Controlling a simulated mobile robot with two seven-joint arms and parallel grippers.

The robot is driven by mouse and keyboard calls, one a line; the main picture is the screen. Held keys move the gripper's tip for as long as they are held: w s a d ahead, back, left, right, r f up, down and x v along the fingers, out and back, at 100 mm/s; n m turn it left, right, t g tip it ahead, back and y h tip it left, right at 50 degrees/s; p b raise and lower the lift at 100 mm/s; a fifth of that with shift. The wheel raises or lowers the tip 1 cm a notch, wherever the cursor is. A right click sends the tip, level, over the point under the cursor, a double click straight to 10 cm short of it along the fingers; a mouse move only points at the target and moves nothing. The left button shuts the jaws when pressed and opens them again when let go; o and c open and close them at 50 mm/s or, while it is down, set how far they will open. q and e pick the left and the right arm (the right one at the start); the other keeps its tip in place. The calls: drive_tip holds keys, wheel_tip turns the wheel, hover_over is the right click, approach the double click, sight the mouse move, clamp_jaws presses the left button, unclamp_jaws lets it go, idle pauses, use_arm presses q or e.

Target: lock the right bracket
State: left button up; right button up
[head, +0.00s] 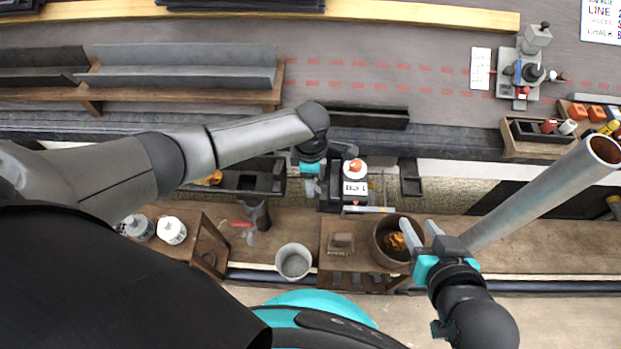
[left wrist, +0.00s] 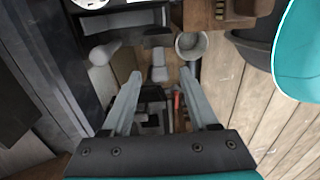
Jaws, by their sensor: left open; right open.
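No part in view is clearly labelled as the right bracket, so I cannot tell which piece it is. A short dark gutter piece (head: 250,180) lies along the eaves, with a dark fitting (head: 411,178) farther right. My left gripper (head: 311,178) points down at the eaves, its fingers mostly hidden in the head view. In the left wrist view the left gripper (left wrist: 160,88) is open, fingers apart, over a grey upright part (left wrist: 158,63) and dark parts (left wrist: 152,112); nothing is clearly held. My right gripper (head: 420,231) is open and empty beside a brown pot (head: 381,258).
A large grey pipe (head: 540,195) slants up to the right beside the right gripper. A labelled white item (head: 355,187) stands right of the left gripper. Long gutters (head: 185,67) lie on the roof behind.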

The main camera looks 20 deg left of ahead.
idle(0.3)
use_arm(q)
clamp_jaws()
idle(0.3)
